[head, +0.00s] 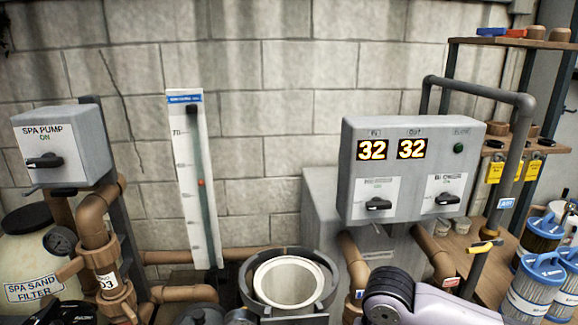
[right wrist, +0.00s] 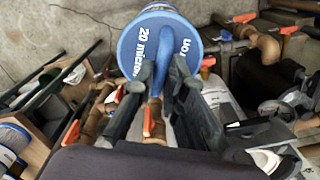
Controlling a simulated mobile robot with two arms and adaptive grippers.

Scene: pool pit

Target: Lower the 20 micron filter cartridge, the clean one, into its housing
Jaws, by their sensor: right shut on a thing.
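In the right wrist view, my right gripper (right wrist: 162,78) is shut on the blue handle of a filter cartridge. Its round blue end cap (right wrist: 185,42) has white lettering that reads "20 micron". The cap hides most of the cartridge body, so I cannot tell how clean it is. In the head view, a round open housing (head: 248,285) with a dark rim and a pale inner wall stands at bottom centre. I see no cartridge in its mouth. My right arm enters at bottom right, with its gripper out of the head view. My left gripper is not in view.
More blue-capped cartridges (head: 545,270) stand on the wooden shelf at right. A control box (head: 410,170) reading 32 and 32, with brown pipes (head: 435,255) below, is behind the arm. A tall gauge (head: 194,180) and spa pump box (head: 60,145) are left of the housing.

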